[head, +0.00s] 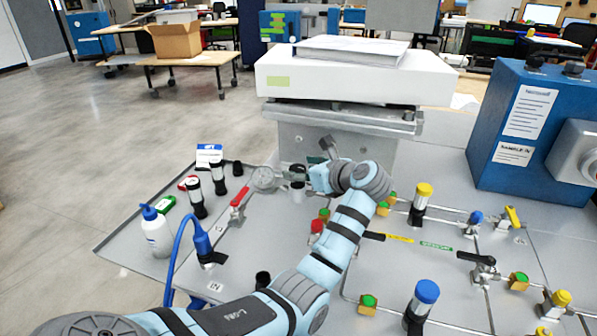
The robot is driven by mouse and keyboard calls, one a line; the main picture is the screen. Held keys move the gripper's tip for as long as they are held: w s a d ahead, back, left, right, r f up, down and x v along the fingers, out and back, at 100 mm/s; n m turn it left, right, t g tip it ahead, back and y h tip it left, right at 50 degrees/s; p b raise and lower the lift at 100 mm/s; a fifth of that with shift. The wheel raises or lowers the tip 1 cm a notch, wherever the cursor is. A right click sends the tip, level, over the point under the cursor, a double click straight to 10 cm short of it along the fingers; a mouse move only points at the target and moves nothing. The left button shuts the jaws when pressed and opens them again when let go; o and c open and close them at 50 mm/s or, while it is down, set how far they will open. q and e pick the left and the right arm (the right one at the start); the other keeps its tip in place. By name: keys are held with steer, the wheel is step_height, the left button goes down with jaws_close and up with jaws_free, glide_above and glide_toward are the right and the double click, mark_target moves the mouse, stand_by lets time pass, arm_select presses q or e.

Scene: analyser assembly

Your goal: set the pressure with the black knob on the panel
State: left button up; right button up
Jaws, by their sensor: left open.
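The grey panel (250,265) carries pipes, valves and fittings. A small black knob (297,169) shows on top of a pale cylindrical body, beside a round grey gauge (265,179). My left gripper (315,168) is open, at the end of my pale blue arm, just right of the black knob. Part of the gripper overlaps the fitting in the picture, so I cannot tell whether a finger touches the knob. The gauge face is too small to read. My right gripper is out of view.
A red-handled valve (238,200) lies left of the gauge. A white bottle (156,232) and black-and-white cylinders (195,198) stand farther left. A blue connector with hose (202,243) rises nearby. A white box (355,80) stands behind; a blue cabinet (535,130) is at the right.

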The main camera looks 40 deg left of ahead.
arm_select(q)
steer(key=shift+w+a+f, duration=0.2)
steer(key=shift+a+f, duration=0.05)
steer(key=shift+a, duration=0.85)
steer(key=shift+f, duration=0.1)
steer(key=c, duration=1.2)
